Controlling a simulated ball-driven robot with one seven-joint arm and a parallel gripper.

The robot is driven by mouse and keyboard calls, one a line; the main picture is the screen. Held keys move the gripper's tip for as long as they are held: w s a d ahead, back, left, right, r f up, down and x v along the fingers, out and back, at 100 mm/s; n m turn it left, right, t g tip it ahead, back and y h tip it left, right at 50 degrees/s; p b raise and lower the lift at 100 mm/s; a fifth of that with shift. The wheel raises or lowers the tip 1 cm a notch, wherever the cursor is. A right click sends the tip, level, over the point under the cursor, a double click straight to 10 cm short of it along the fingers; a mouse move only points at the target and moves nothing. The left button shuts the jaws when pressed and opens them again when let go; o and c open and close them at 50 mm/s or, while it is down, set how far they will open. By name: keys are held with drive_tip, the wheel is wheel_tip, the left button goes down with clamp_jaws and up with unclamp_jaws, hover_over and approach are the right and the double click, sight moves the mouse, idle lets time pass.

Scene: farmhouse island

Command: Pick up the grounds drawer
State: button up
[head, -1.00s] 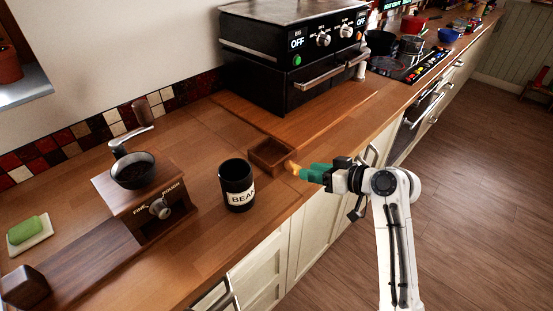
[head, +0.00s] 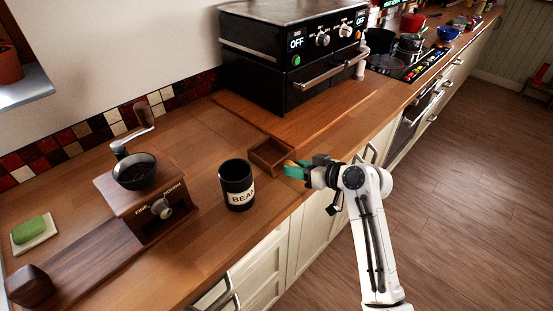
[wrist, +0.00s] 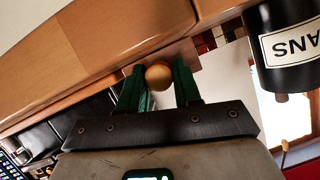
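The grounds drawer (head: 260,163) is a small open-topped wooden box on the counter, right of the black beans canister. Its round wooden knob (wrist: 158,76) shows in the wrist view. My gripper (head: 289,166) has green fingers and reaches the drawer from the right. In the wrist view my gripper (wrist: 160,80) has one finger on each side of the knob, with small gaps that make it look open; contact is hard to judge. The drawer's body is mostly hidden behind the fingers and knob there. The coffee grinder (head: 150,200) stands at the left.
The beans canister (head: 236,185) stands close left of the drawer and shows at the right in the wrist view (wrist: 292,50). A black oven (head: 290,60) stands behind on a wooden board (head: 330,120). The counter's front edge is just below the drawer.

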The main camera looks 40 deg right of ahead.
clamp_jaws()
drive_tip(key=shift+r, duration=0.6)
drive_tip(key=s+d+r+b, duration=0.1)
drive_tip(key=s+d+r, duration=0.3)
drive_tip(key=s+r, duration=0.7)
drive_tip(key=v, duration=0.2)
drive_tip(key=shift+s+a+b, duration=0.2)
drive_tip(key=shift+s+b, duration=0.15)
drive_tip(key=shift+b, duration=0.05)
